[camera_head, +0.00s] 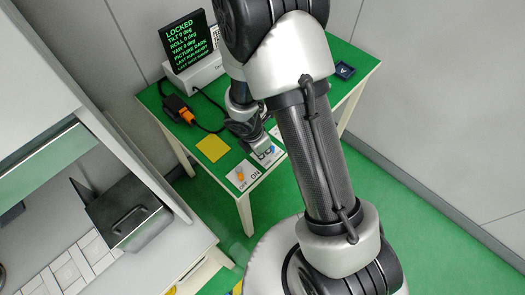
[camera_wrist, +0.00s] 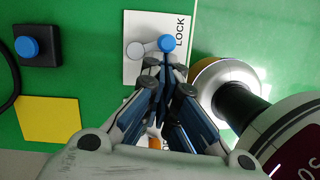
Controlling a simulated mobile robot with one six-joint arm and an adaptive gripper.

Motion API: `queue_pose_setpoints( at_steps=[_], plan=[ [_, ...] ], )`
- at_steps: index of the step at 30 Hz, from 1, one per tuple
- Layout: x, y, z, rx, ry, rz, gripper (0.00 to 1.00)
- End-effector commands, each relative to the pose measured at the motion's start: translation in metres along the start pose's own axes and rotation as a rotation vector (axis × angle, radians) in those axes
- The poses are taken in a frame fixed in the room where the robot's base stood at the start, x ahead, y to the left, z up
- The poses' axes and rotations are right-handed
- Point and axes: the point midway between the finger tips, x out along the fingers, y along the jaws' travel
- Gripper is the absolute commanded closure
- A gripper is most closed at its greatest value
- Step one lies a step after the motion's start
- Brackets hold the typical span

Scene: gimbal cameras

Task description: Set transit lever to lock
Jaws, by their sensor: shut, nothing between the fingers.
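The transit lever (camera_wrist: 150,47) has a blue knob (camera_wrist: 166,43) and a pale round pivot on a white plate marked LOCK (camera_wrist: 155,20). Its knob lies on the side of the LOCK lettering. The knob also shows small in the head view (camera_head: 272,149), partly beside my gripper (camera_head: 255,142). In the wrist view my gripper (camera_wrist: 166,82) is shut and empty, its tips just below the knob. I cannot tell whether they touch it. The dark screen (camera_head: 190,40) at the back of the table reads LOCKED, with tilt, roll and yaw at 0 deg.
A plate with an orange lever (camera_head: 240,177) lies at the green table's front corner. A yellow square (camera_head: 213,148) lies left of the lock plate. An orange and black device (camera_head: 183,113) with a cable sits farther back. A black box with a blue button (camera_wrist: 37,46) stands left.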

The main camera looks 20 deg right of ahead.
Motion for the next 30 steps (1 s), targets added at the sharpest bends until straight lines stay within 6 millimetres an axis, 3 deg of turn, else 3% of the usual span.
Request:
queue_pose_setpoints(
  at_steps=[30],
  plan=[
    [-0.001,0.017,-0.003,0.000,0.000,0.000,1.00]
  ],
)
